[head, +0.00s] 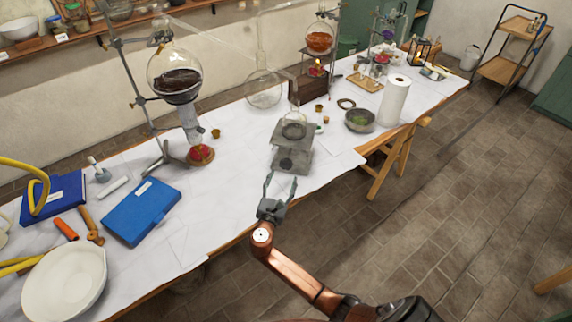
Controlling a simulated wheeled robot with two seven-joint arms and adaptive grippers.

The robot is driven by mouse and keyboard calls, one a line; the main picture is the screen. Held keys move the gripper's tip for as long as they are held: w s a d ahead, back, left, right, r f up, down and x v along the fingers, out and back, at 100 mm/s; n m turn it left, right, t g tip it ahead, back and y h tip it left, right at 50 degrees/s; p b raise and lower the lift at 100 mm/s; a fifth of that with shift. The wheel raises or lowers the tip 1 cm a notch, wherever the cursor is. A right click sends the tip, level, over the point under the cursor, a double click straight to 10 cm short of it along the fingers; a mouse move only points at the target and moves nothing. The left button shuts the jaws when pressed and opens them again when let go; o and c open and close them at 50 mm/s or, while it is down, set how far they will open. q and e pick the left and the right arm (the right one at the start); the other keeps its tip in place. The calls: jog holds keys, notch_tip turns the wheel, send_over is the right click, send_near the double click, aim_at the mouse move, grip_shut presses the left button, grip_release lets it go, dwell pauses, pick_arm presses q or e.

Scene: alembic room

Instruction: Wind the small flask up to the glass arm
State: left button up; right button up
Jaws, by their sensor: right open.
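The small flask (294,128) is clear and round, and stands on the top plate of a grey lab jack (304,157). The jack stands near the table's front edge, and a darker round part (285,163) shows on its front. A thin, clear glass arm (238,52) slants down to the right from the apparatus at the left. Its lower end is hard to make out above the small flask. My right gripper (281,184) is open and empty, just in front of and below the jack, with its fingers pointing toward it. My left gripper is out of view.
A large flask of dark liquid (174,75) hangs on a stand at the left, above a red-based burner (200,154). A large clear flask (264,88) stands behind the jack. A bowl (360,120) and paper roll (395,100) stand to the right. White sheet is clear left of the jack.

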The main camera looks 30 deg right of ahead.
aim_at(285, 165)
jog(key=x, duration=0.2)
jog(key=b+x, duration=0.1)
jog(key=x, duration=0.5)
jog(key=shift+w+a+r, duration=0.25)
jog(key=shift+a, duration=0.05)
jog(key=shift+c, duration=0.7)
jog(key=c, duration=1)
jog(key=shift+c, duration=0.2)
